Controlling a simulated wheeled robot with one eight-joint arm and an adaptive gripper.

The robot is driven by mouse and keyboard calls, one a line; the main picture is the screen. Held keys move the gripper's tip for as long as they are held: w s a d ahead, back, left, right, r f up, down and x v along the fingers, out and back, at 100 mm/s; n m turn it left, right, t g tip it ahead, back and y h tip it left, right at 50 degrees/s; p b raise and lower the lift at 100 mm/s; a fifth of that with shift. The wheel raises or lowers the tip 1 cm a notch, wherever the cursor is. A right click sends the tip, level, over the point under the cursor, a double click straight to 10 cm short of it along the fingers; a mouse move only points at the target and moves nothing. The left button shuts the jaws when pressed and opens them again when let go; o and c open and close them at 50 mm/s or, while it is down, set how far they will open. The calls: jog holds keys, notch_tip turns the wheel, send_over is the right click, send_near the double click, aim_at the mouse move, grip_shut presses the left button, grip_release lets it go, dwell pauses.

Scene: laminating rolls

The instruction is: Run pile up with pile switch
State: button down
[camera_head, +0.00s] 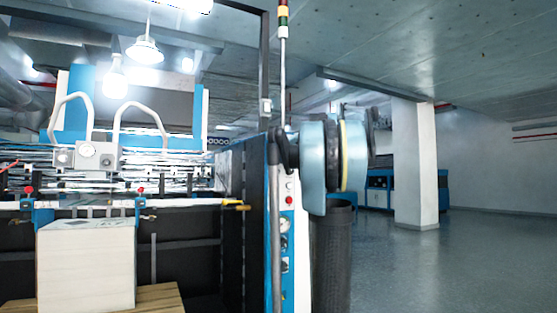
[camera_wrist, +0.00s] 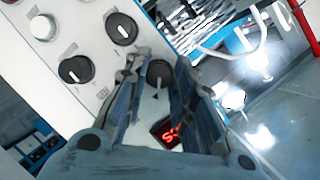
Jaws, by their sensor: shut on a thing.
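In the wrist view my gripper (camera_wrist: 160,62) is at a white control panel, with one finger on each side of a black rotary switch (camera_wrist: 159,76). It is shut on this switch. Its label cannot be read, and the fingers hide part of the panel. A red lit display (camera_wrist: 168,134) shows between the fingers. In the head view the pile is a white block-like stack (camera_head: 86,268) on a wooden pallet (camera_head: 162,299) at the lower left.
Two more black knobs (camera_wrist: 121,29) (camera_wrist: 76,70) and a pale button (camera_wrist: 42,28) sit close to the left finger. A red button (camera_head: 289,200) is on the panel. A dark mesh bin (camera_head: 331,260) stands beside the machine. Open floor (camera_head: 440,270) lies to the right, past a white pillar (camera_head: 414,165).

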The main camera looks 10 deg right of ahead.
jog(key=shift+d+f, duration=0.1)
dwell(0.3)
jog(key=c, duration=1.3)
grip_release()
jog(key=shift+c, duration=0.2)
jog(key=v, duration=1.1)
jog(key=shift+s+d, duration=0.25)
jog(key=shift+d, duration=0.05)
